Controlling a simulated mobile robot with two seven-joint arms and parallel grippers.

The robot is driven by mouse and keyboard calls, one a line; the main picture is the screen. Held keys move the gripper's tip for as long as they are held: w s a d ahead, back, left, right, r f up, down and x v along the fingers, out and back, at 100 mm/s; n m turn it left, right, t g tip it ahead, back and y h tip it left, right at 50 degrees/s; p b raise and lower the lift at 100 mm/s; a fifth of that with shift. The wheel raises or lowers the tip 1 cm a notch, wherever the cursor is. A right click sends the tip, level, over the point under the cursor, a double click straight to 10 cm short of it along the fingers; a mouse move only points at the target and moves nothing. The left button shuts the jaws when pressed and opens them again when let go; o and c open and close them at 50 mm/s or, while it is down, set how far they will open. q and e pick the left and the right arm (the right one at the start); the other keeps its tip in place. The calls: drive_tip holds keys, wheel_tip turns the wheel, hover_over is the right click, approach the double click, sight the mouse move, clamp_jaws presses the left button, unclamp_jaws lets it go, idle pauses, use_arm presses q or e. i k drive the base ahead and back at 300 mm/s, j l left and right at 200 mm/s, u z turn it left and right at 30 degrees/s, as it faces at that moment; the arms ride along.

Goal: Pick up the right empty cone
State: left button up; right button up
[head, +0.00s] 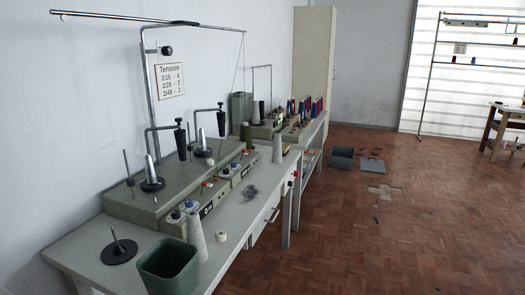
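Two pale, bare cones stand upright on the grey table. The near cone (197,236) is by the front edge, just right of the green bin. The far cone (277,149) is farther back on the right, beside the machine. Neither of my grippers shows in the head view.
A green bin (168,272) and a black disc with a pin (119,250) occupy the near table end. A small white roll (221,236) and a dark thread tangle (250,192) lie on the tabletop (240,222). Metal thread arms rise above the machine (165,195). The brick-patterned floor (350,235) is mostly clear.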

sight(277, 159)
drive_tip(key=i+l+z, duration=0.25)
drive_tip(key=i+z, duration=0.3)
drive_tip(key=i, duration=0.15)
drive_tip(key=i+l+z, duration=0.1)
drive_tip(key=i+z, duration=0.2)
drive_tip(key=i, duration=0.85)
drive_tip(key=i+l+u, duration=0.1)
drive_tip(key=i+u, duration=0.15)
drive_tip(key=i, duration=0.25)
drive_tip(key=i+l+u, duration=0.25)
drive_tip(key=i, duration=0.25)
drive_tip(key=i+l+u, duration=0.2)
drive_tip(key=i+u, duration=0.25)
drive_tip(key=i+l+u, duration=0.3)
drive_tip(key=u, duration=0.15)
drive_tip(key=i+l+u, duration=0.3)
drive_tip(key=l+u, duration=0.2)
